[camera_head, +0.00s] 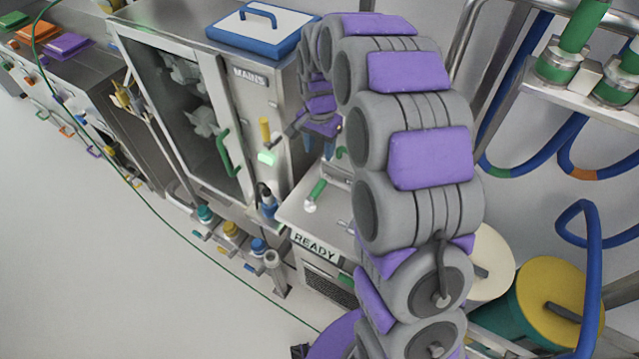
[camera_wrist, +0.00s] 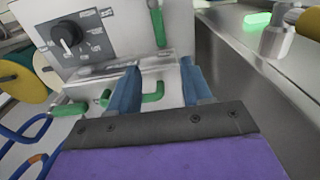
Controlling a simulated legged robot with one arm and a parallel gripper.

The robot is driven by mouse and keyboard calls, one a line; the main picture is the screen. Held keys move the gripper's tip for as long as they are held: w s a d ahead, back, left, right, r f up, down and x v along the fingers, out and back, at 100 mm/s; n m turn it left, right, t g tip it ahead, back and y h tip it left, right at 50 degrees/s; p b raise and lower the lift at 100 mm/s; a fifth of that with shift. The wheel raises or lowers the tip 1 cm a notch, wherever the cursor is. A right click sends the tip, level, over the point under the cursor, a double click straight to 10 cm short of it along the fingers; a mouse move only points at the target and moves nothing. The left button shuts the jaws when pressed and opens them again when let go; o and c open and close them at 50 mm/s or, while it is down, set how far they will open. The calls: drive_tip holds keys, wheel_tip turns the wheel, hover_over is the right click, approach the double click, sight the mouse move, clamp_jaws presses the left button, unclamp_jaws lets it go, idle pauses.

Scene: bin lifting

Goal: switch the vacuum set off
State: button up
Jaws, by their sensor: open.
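A grey control panel (camera_wrist: 100,32) with a dark rotary knob (camera_wrist: 68,36) and small markings fills the upper left of the wrist view. The markings are too small to read, so the knob's setting is unclear. A green lever (camera_wrist: 157,24) hangs at the panel's right side. A green U-shaped handle (camera_wrist: 153,93) shows below, behind and between my fingers. My gripper (camera_wrist: 158,68) is open, its blue fingers apart with nothing held. In the head view my gripper (camera_head: 319,146) hangs beside the MAINS cabinet, above a metal unit marked READY (camera_head: 315,246). I cannot tell which unit is the vacuum set.
The MAINS cabinet (camera_head: 252,108) has a yellow lever (camera_head: 265,130), a lit green lamp (camera_head: 267,158) and a green door handle (camera_head: 226,155). Blue hoses (camera_head: 590,235) and a yellow-ended drum (camera_head: 556,290) stand right. A thin green cable (camera_head: 185,238) crosses the open floor at left.

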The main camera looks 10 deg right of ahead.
sight(319, 186)
wheel_tip(319, 186, down, 16)
drive_tip(key=b, duration=0.2)
drive_tip(key=shift+a+r+b, duration=0.1)
drive_tip(key=shift+b, duration=0.3)
clamp_jaws()
idle(0.5)
